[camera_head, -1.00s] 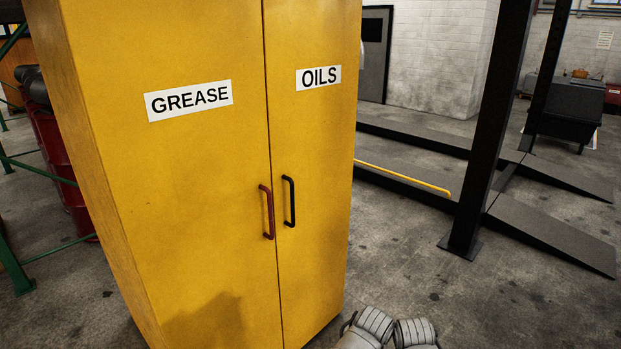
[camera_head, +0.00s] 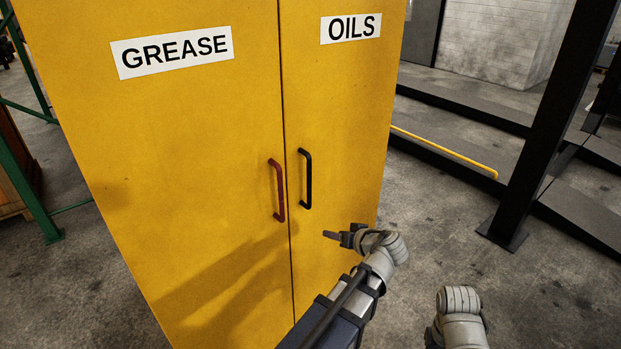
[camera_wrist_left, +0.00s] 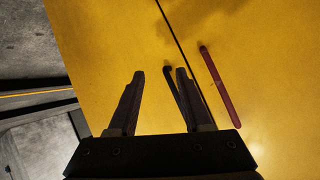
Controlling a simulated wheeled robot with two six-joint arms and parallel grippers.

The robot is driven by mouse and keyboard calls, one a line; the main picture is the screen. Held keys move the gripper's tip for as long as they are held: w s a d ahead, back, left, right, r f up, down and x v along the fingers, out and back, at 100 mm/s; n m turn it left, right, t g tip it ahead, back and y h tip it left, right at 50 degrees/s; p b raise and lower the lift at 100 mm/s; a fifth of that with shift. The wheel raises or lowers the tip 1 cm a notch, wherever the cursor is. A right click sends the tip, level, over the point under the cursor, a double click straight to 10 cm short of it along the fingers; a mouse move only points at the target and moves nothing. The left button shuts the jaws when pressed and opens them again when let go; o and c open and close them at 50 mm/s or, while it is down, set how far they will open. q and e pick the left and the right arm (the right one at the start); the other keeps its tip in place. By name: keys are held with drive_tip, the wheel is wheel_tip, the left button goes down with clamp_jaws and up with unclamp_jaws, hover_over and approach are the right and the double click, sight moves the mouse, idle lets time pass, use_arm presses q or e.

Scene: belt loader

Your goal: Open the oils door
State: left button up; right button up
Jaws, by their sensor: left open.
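The yellow cabinet has two closed doors. The oils door (camera_head: 345,105) is on the right, with an OILS label (camera_head: 351,28) and a black vertical handle (camera_head: 307,178) near the centre seam. My left gripper (camera_head: 333,236) is open and empty, below and right of that handle in the head view. In the left wrist view, my open left gripper (camera_wrist_left: 160,73) points at the door; the black handle (camera_wrist_left: 171,80) shows between its fingers, close to the right one, which hides part of it. No contact shows. My right arm shows at the bottom right; its gripper is out of view.
The grease door (camera_head: 190,130) has a red handle (camera_head: 278,190) just left of the black one. A black post (camera_head: 548,130) and a low ramp with a yellow bar (camera_head: 445,150) stand to the right.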

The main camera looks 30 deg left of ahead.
sight(310, 174)
use_arm(q)
drive_tip(key=shift+w+a+r+n+t+y+b, duration=0.25)
drive_tip(key=shift+w+a+r+n+t+y, duration=0.55)
drive_tip(key=shift+w+a+r, duration=1.3)
drive_tip(key=shift+w+a+r+n+t+y+b, duration=0.3)
drive_tip(key=shift+w+a+r+n+t+y, duration=0.5)
drive_tip(key=shift+w+a, duration=1.45)
drive_tip(key=shift+w+a+r+n+t+y+b, duration=0.35)
drive_tip(key=shift+w+a+r+y, duration=1.1)
drive_tip(key=shift+a, duration=1.75)
drive_tip(key=shift+s+r+h, duration=0.3)
drive_tip(key=shift+r+h, duration=0.05)
drive_tip(key=shift+h, duration=0.2)
clamp_jaws()
